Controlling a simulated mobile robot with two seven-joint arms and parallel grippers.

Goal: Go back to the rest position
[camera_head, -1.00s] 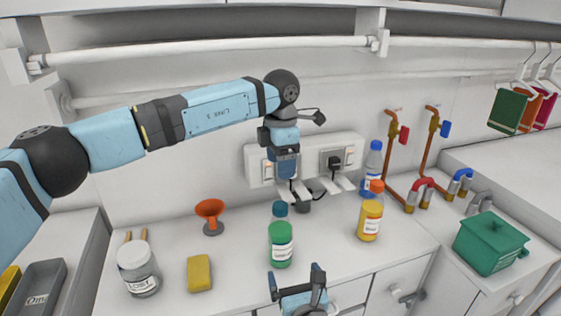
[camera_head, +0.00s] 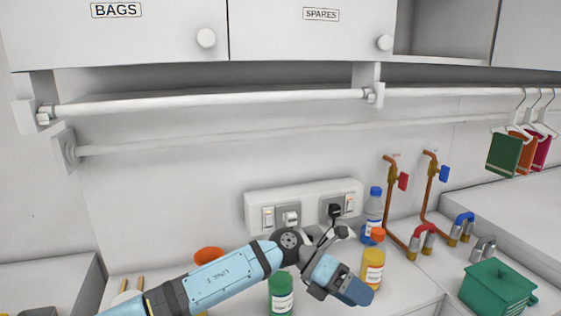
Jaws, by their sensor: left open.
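My left arm comes in from the bottom left, over the worktop. Its gripper (camera_head: 350,288) is at the lower middle right, angled down and to the right, in front of the yellow bottle. The jaws are open; the fingers are hardly visible from this angle and I see nothing held. My right gripper is out of view.
A green bottle (camera_head: 281,296), a yellow bottle (camera_head: 372,268) and a blue-capped bottle (camera_head: 374,209) stand near the arm. An orange funnel (camera_head: 209,254) is partly covered by it. A socket panel (camera_head: 302,201) with a black plug is behind.

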